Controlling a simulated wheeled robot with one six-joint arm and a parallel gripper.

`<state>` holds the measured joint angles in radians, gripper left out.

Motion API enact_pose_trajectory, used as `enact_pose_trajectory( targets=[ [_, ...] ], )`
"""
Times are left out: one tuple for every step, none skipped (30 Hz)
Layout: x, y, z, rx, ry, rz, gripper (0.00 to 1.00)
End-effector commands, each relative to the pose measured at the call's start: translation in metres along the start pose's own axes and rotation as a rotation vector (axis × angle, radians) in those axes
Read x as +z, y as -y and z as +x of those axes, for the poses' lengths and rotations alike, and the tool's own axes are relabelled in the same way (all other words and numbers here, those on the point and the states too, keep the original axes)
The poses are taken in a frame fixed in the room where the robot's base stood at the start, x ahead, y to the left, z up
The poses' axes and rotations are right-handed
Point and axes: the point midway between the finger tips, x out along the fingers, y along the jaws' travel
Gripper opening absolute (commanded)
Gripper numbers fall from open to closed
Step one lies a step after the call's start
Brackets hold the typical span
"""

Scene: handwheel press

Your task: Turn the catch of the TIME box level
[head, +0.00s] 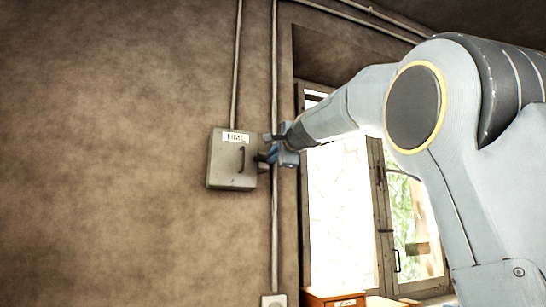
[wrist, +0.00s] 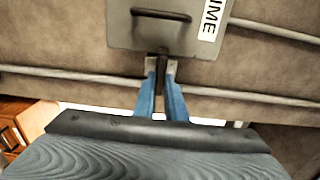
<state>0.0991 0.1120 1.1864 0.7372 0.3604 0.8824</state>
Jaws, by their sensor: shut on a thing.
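The grey TIME box (head: 229,171) hangs on the brown wall, its lid closed, with a white label and a dark upright handle. It also shows at the top of the wrist view (wrist: 165,35), turned sideways. The dark catch (wrist: 162,54) sticks out from the box's right edge, as the head view has it. My gripper (head: 268,155) is at that edge. In the wrist view its blue fingers (wrist: 161,84) are shut on the catch, one on each side. The fingers hide part of the catch, and I cannot tell its exact angle.
A vertical conduit (head: 275,225) runs on the wall just right of the box, behind my gripper. Another conduit (head: 236,70) enters the box from above. A window (head: 340,210) and a wooden cabinet (head: 334,298) stand to the right. The wall left of the box is clear.

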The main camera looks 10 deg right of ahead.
Motion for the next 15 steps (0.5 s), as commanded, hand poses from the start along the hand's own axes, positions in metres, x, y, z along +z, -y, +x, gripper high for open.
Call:
enact_pose_trajectory(
  targets=[
    [-0.0001,-0.0009,0.0003,0.002,0.000,0.002,0.00],
    [-0.0001,-0.0009,0.0003,0.002,0.000,0.002,0.00],
    [-0.0001,-0.0009,0.0003,0.002,0.000,0.001,0.00],
    [-0.0001,-0.0009,0.0003,0.002,0.000,0.001,0.14],
    [-0.0001,-0.0009,0.0003,0.002,0.000,0.001,0.19],
    [-0.0001,-0.0008,0.0003,0.001,0.000,0.001,0.26],
    [-0.0001,-0.0008,0.0003,0.001,0.000,0.001,0.30],
    [-0.0001,-0.0007,0.0003,0.001,0.000,0.001,0.30],
    [-0.0001,-0.0006,0.0003,0.001,0.000,0.000,0.30],
    [-0.0001,-0.0006,0.0003,0.001,0.000,0.000,0.30],
    [-0.0001,-0.0006,0.0002,0.001,0.000,0.000,0.30],
    [-0.0001,-0.0005,0.0002,0.001,0.000,0.000,0.30],
    [-0.0001,-0.0005,0.0002,0.001,0.000,0.000,0.30],
    [-0.0001,-0.0004,0.0002,0.001,0.000,0.000,0.30],
    [-0.0001,-0.0003,-0.0002,0.000,0.000,0.000,0.30]
  ],
)
